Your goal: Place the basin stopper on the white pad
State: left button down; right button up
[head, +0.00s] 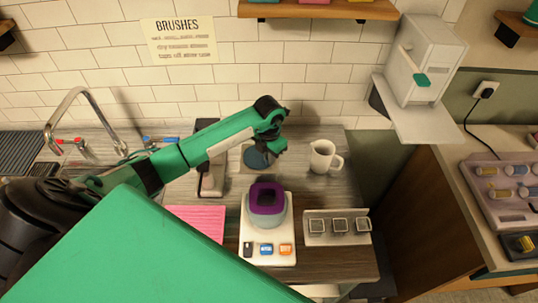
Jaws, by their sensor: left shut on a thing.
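My left arm reaches in from the left, and its gripper (268,152) hangs over the back of the counter. It is shut on a round blue-grey piece that looks like the basin stopper (254,159); the fingers hide part of it. A pale pad (242,168) shows partly around and below the stopper. I cannot tell whether the stopper touches the pad or is held just above it. My right gripper is not in view.
A white jug (323,157) stands right of the gripper. A white device with a purple top (267,198) stands in front, beside a tray with several square pieces (337,227). A pink cloth (197,220) lies left. A tap (85,95) rises at the far left.

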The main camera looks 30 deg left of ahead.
pick_arm(q)
jog(key=shift+f, duration=0.2)
jog(key=c, duration=1.5)
grip_release()
jog(key=shift+r, duration=0.1)
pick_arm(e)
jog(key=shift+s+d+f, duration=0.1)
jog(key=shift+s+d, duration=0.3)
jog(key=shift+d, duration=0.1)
